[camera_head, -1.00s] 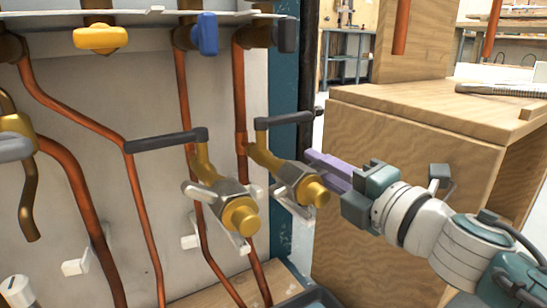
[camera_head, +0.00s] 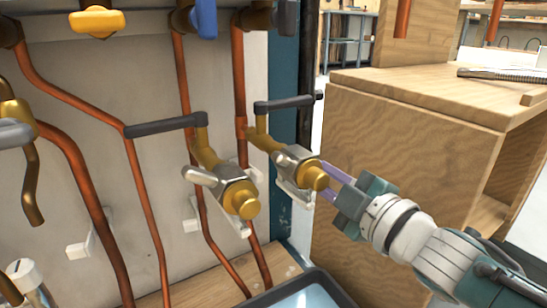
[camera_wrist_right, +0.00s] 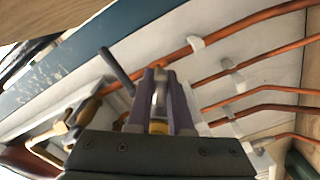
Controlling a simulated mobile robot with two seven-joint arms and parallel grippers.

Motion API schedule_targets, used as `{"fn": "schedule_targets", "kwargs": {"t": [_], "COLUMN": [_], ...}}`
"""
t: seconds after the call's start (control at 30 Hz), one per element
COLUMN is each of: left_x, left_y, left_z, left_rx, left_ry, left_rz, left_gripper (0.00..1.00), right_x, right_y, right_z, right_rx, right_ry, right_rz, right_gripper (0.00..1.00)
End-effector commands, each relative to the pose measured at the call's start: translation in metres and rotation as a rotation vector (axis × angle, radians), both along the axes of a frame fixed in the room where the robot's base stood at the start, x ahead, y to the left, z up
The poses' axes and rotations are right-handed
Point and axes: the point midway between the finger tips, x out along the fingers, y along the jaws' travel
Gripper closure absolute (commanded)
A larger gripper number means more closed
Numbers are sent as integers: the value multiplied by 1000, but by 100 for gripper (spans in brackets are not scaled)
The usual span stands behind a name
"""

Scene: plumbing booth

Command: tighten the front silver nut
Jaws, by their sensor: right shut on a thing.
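Two brass taps stand out from the panel, each with a silver nut behind a brass end. The right tap's silver nut (camera_head: 294,157) is beside my right gripper (camera_head: 328,177). The purple fingers reach it from the right, next to the brass end (camera_head: 315,178). In the right wrist view, the fingers (camera_wrist_right: 160,100) close around the silver nut (camera_wrist_right: 160,88), with brass showing low between them. The other tap's silver nut (camera_head: 228,186) is to the left and free. The fingers partly hide the gripped nut. My left gripper is out of view.
Dark lever handles (camera_head: 284,104) extend above the taps. Copper pipes (camera_head: 151,220) run down the pale panel. A basin (camera_head: 305,292) lies below the taps.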

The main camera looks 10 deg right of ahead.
Motion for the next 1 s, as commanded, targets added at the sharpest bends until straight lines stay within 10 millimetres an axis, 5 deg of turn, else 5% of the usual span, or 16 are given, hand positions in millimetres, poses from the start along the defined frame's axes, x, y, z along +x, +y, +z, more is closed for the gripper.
{"fn": "schedule_targets", "kwargs": {"t": [0.63,0.67,0.7,0.9,1.0], "left_x": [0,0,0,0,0], "left_y": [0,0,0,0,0], "left_z": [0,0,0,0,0], "left_rx": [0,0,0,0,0], "left_ry": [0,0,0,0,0], "left_rz": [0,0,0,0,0], "left_gripper": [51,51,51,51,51], "right_x": [0,-1,0,-1,-1], "right_y": [2,2,2,2,2], "right_z": [-2,-2,-2,-2,-2], "right_rx": [50,50,49,48,47], "right_ry": [17,17,17,17,17], "right_rz": [2,2,1,1,1], "right_gripper": [100,79,74,52,51]}}
